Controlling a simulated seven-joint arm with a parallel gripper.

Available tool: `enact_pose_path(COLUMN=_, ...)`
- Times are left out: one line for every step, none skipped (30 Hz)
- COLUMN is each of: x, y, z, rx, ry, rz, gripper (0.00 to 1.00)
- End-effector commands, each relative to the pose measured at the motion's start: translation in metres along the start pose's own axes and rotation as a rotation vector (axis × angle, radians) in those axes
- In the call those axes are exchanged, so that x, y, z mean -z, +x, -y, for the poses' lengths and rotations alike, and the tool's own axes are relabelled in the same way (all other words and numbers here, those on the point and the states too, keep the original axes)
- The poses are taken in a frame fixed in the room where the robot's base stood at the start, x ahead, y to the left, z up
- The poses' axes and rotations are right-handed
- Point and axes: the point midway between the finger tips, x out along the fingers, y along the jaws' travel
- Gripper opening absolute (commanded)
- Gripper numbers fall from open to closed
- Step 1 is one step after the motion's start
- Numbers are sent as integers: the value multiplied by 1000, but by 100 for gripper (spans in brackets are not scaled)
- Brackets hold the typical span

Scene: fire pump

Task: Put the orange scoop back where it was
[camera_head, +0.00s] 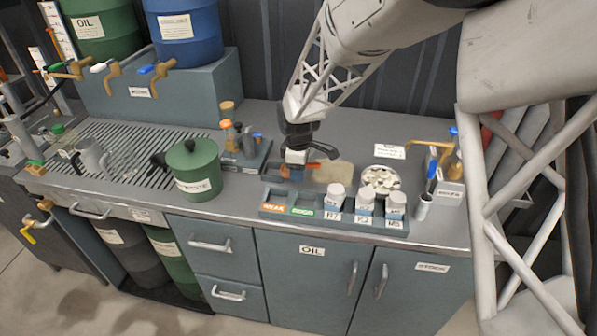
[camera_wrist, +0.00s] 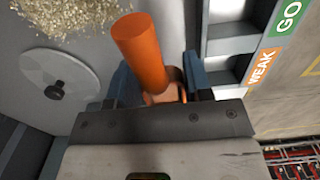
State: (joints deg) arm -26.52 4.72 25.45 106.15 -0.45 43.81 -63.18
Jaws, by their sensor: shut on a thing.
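The orange scoop (camera_wrist: 140,50) shows in the wrist view as a round orange handle standing up between the blue fingers of my gripper (camera_wrist: 162,82). The fingers are shut on it. In the head view my gripper (camera_head: 297,160) is low over the worktop, behind the labelled rack (camera_head: 272,209), with a bit of orange beside its fingers. The scoop's bowl is mostly hidden by the gripper, and I cannot tell whether it touches anything below.
The rack has WEAK and GOOD slots and three white-capped jars (camera_head: 364,200). A white dish of pale pieces (camera_head: 381,179) is to the right. A green pot (camera_head: 193,170) stands left. The wrist view shows loose tan grains (camera_wrist: 70,20) and a grey knobbed disc (camera_wrist: 50,80).

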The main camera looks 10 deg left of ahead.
Motion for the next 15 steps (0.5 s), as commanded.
enact_pose_path(x=0, y=4, z=0, rx=1, ry=0, rz=0, gripper=16)
enact_pose_path(x=0, y=6, z=0, rx=0, ry=0, rz=0, gripper=16)
enact_pose_path(x=0, y=8, z=0, rx=0, ry=0, rz=0, gripper=16)
enact_pose_path(x=0, y=8, z=0, rx=0, ry=0, rz=0, gripper=16)
enact_pose_path(x=0, y=9, z=0, rx=-1, ry=0, rz=0, gripper=16)
enact_pose_path(x=0, y=9, z=0, rx=-1, ry=0, rz=0, gripper=16)
enact_pose_path(x=0, y=8, z=0, rx=-1, ry=0, rz=0, gripper=16)
enact_pose_path(x=0, y=8, z=0, rx=-1, ry=0, rz=0, gripper=16)
enact_pose_path(x=0, y=8, z=0, rx=0, ry=0, rz=0, gripper=16)
enact_pose_path(x=0, y=8, z=0, rx=0, ry=0, rz=0, gripper=16)
enact_pose_path(x=0, y=8, z=0, rx=0, ry=0, rz=0, gripper=16)
enact_pose_path(x=0, y=9, z=0, rx=0, ry=0, rz=0, gripper=16)
enact_pose_path(x=0, y=9, z=0, rx=0, ry=0, rz=0, gripper=16)
enact_pose_path(x=0, y=10, z=0, rx=0, ry=0, rz=0, gripper=16)
enact_pose_path(x=0, y=10, z=0, rx=0, ry=0, rz=0, gripper=16)
